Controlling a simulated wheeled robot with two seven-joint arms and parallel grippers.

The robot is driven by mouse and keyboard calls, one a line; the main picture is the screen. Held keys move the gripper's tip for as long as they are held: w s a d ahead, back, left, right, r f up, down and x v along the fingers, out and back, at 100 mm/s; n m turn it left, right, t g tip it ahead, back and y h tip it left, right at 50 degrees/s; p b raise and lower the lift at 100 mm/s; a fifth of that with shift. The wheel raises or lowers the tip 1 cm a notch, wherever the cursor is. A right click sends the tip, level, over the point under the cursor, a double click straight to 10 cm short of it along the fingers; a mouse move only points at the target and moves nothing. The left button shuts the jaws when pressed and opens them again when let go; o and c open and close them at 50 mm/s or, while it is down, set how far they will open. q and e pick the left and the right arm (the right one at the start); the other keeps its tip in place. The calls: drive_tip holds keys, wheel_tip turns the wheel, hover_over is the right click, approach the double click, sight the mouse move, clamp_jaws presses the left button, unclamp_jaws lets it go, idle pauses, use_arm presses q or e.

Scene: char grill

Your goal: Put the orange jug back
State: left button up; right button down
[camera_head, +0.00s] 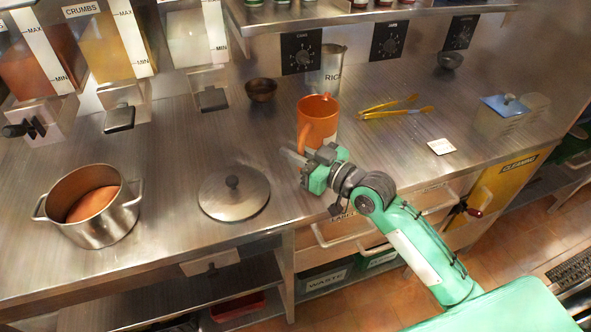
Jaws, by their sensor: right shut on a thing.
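The orange jug (319,121) is upright on or just above the steel counter, near its middle. Whether its base touches the counter is hard to tell. Its handle faces the front left, toward my right gripper (299,156). My right gripper comes in from the lower right and is shut on the jug, at the handle side. The fingers partly cover the lower handle. My left gripper is not in view.
A metal jug marked RICE (328,72) stands behind the orange jug, with a small dark bowl (261,89) to its left. Yellow tongs (396,108) and a white card (441,146) lie to the right. A lid (234,192) and a pot (92,207) are at the left.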

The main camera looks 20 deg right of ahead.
wheel_tip(320, 180, down, 6)
idle(0.4)
drive_tip(key=c, duration=1.9)
unclamp_jaws()
drive_tip(key=shift+f, duration=0.15)
drive_tip(key=o, duration=0.5)
drive_tip(key=shift+c, duration=0.2)
drive_tip(key=shift+s+r, duration=0.1)
drive_tip(key=shift+r, duration=0.1)
